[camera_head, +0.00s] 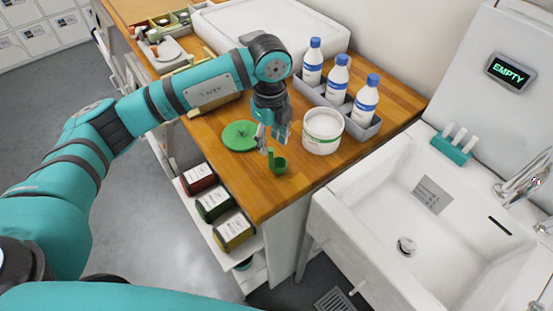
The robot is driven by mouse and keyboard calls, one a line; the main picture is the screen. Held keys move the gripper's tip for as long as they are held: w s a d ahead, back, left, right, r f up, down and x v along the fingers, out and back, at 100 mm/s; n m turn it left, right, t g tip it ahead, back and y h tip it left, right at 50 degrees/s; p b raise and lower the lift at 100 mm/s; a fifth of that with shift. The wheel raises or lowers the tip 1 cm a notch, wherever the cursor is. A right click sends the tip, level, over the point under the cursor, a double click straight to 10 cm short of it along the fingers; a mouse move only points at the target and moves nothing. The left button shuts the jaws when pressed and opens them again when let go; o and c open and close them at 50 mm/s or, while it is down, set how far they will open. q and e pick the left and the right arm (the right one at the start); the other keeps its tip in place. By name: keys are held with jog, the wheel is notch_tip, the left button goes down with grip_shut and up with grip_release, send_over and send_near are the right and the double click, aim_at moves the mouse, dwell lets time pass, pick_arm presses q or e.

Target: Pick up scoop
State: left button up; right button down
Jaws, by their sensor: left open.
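The scoop (279,165) is small and green, with a round cup and a short upright handle. It stands on the wooden counter (262,200) near its front edge. My left gripper (270,146) points down right above the scoop, with its fingertips close to the handle. It is open; whether the fingers touch the handle I cannot tell. My right gripper is not in view.
A white tub (323,131) stands just right of the scoop, and a green lid (240,135) lies to the left. A grey tray (360,133) holds three blue-capped bottles behind. The sink (440,220) is at the right.

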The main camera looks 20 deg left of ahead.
aim_at(271, 147)
pick_arm(q)
notch_tip(271, 147, down, 3)
jog(key=shift+r, duration=0.2)
jog(key=shift+f+p, duration=0.25)
jog(key=shift+p, duration=0.3)
notch_tip(271, 147, down, 4)
jog(key=shift+s+r+p, duration=0.15)
jog(key=shift+r+p, duration=0.05)
jog(key=shift+p, duration=0.75)
jog(key=shift+f, duration=0.55)
grip_shut()
